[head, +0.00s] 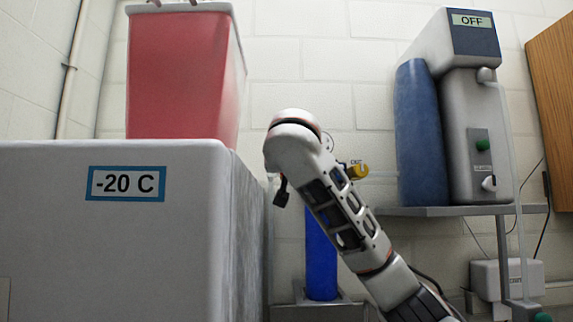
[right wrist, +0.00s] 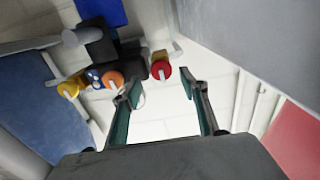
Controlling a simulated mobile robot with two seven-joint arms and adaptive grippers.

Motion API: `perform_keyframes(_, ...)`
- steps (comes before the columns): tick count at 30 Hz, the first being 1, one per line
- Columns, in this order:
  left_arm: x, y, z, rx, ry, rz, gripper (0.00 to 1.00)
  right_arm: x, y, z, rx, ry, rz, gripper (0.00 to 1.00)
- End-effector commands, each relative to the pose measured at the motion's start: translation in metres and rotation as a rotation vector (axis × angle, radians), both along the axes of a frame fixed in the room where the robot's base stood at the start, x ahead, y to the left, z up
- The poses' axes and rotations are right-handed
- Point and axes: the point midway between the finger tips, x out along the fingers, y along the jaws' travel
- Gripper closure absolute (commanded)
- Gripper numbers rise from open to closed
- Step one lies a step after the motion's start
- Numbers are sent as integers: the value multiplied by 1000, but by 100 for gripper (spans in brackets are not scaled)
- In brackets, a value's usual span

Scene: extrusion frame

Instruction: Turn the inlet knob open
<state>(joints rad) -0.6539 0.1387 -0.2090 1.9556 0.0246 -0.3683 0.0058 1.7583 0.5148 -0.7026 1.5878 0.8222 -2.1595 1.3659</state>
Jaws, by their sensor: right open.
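My right arm rises from the lower right in the head view, in front of the blue cylinder (head: 320,255). Its gripper is mostly hidden there. In the right wrist view my right gripper (right wrist: 160,91) is open and empty. Beyond the fingertips is a dark valve assembly with a red knob (right wrist: 161,70), an orange knob (right wrist: 113,80) and a yellow knob (right wrist: 69,89). The red knob appears nearly between the fingers, apart from them. I cannot tell which one is the inlet knob. In the head view a yellow part (head: 358,171) shows beside my arm. My left gripper is not in view.
A freezer (head: 60,230) marked "-20 C" stands left, with a red container (head: 185,75) on it. At the right, a unit (head: 470,40) marked "OFF" and a blue tank (head: 420,140) sit on a shelf (head: 440,211). White wall lies behind.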

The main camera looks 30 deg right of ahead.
Motion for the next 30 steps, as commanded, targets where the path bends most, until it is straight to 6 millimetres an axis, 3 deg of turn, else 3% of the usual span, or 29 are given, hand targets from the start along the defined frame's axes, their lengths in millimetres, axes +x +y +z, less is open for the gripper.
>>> perform_keyframes(7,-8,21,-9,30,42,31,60,24,-15,1,0,1,-2,56)
perform_keyframes(17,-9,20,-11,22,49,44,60,28,-17,-1,1,1,1,56)
perform_keyframes(22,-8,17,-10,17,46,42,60,28,-17,-1,1,1,1,94)
perform_keyframes(30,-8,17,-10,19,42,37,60,28,-17,-1,-6,4,1,94)
